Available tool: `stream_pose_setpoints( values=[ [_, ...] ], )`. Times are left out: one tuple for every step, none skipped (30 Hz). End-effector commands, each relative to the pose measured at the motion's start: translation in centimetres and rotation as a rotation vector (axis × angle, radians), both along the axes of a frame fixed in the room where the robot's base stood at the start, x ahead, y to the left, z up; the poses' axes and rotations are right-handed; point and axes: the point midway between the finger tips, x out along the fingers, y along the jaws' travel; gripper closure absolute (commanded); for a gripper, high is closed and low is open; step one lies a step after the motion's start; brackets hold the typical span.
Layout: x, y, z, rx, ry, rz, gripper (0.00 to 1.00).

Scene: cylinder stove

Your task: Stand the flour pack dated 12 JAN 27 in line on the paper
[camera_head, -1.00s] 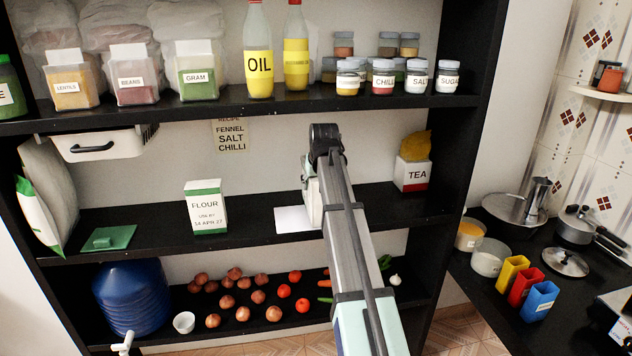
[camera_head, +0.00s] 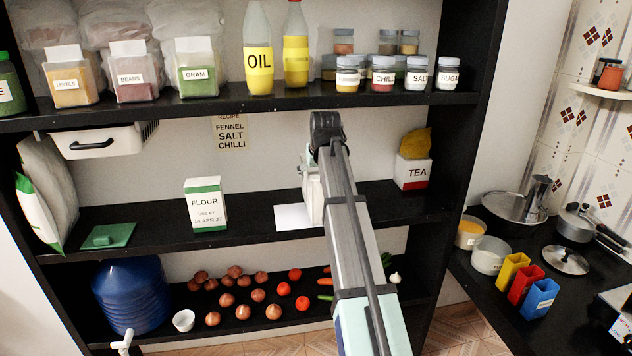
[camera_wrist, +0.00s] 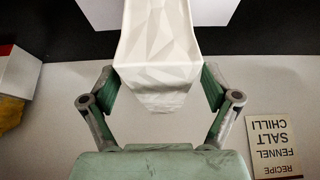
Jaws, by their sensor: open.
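A white flour pack with a green top, marked use by 14 APR 27 (camera_head: 206,208), stands upright on the middle shelf. A white sheet of paper (camera_head: 291,216) lies to its right. A second white pack (camera_head: 313,208) stands at the paper's right side, mostly hidden by my arm; its date does not show. In the wrist view this pale, faceted pack (camera_wrist: 158,45) stands between my fingers, with the paper (camera_wrist: 215,10) beside its far end.
A TEA box (camera_head: 413,173) stands to the right on the same shelf. A recipe note (camera_head: 230,133) is on the back wall. A green flat item (camera_head: 108,236) lies at the left. Bare shelf lies between the dated pack and the paper.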

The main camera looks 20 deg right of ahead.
Motion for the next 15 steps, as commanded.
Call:
stream_pose_setpoints(
  values=[
    [-0.4,0.1,0.8,-0.001,-0.004,0.0,0.12],
    [-0.7,0.2,1.3,-0.001,-0.004,0.0,0.12],
    [-1.1,0.3,2.0,-0.001,-0.003,0.0,0.12],
    [-1.4,0.3,2.5,-0.001,-0.004,0.0,0.12],
    [-1.7,0.4,3.0,-0.001,-0.004,0.0,0.12],
    [-2.0,0.5,3.7,-0.001,-0.003,0.0,0.12],
    [-2.3,0.6,4.2,-0.001,-0.004,0.0,0.12],
    [-2.5,0.6,4.6,-0.001,-0.004,0.0,0.12],
    [-2.8,0.7,5.2,0.0,-0.002,0.0,0.12],
    [-3.0,0.8,5.6,-0.001,-0.003,0.0,0.12],
    [-3.2,0.8,6.0,-0.001,-0.003,0.0,0.12],
    [-3.5,0.9,6.4,-0.001,-0.003,0.0,0.12],
    [-3.6,0.9,6.7,0.0,-0.001,0.0,0.12],
    [-3.8,0.9,6.9,0.0,-0.001,0.0,0.12],
    [-3.9,1.0,7.2,0.0,-0.001,0.0,0.12]
  ],
)
